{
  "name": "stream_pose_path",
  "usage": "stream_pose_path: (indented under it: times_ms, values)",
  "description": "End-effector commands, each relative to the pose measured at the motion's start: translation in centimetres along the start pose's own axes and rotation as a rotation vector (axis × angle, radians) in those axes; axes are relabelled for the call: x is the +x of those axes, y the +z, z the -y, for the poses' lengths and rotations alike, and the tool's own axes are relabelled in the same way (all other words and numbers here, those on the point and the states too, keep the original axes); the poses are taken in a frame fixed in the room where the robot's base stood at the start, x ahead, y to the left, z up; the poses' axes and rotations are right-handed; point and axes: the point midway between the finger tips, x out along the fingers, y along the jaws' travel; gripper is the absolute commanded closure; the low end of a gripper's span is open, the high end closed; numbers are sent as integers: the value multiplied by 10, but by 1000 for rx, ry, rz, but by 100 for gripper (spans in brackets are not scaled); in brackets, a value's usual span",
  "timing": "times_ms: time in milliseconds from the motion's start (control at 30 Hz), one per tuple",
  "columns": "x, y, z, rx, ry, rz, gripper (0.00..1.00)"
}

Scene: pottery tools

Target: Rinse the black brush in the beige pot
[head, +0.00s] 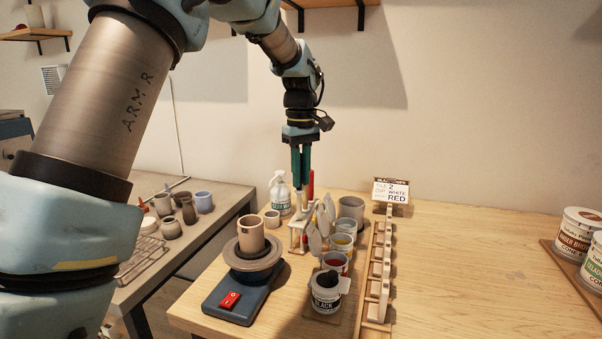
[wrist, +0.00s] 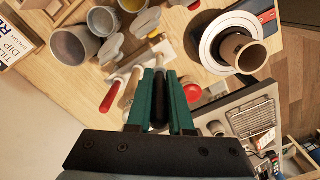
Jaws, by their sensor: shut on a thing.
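My gripper (head: 301,183) points down over the white brush rack (head: 293,226), its green fingers shut. In the wrist view the fingers (wrist: 160,103) close around the dark handle of the black brush (wrist: 158,88). The brush's lower end is hard to see, so I cannot tell whether it is clear of the rack. A tan-beige pot (head: 250,236) stands upright on the pottery wheel (head: 252,262), left of and nearer than my gripper; it also shows in the wrist view (wrist: 242,54). A grey-beige pot (head: 351,208) stands right of the rack.
A red-handled brush (wrist: 109,97) stands close beside my fingers. A spray bottle (head: 280,193) and a small cup (head: 272,219) are left of the rack. Glaze cups (head: 335,263), a black jar (head: 326,292) and a wooden rack (head: 379,270) crowd the right.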

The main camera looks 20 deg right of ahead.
Motion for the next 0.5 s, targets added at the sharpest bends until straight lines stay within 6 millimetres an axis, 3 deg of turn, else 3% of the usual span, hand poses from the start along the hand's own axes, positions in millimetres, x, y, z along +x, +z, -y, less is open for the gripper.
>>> stream_pose_path:
  times_ms: [500]
  values:
    - [20, 0, 0, 0, 0, 0, 100]
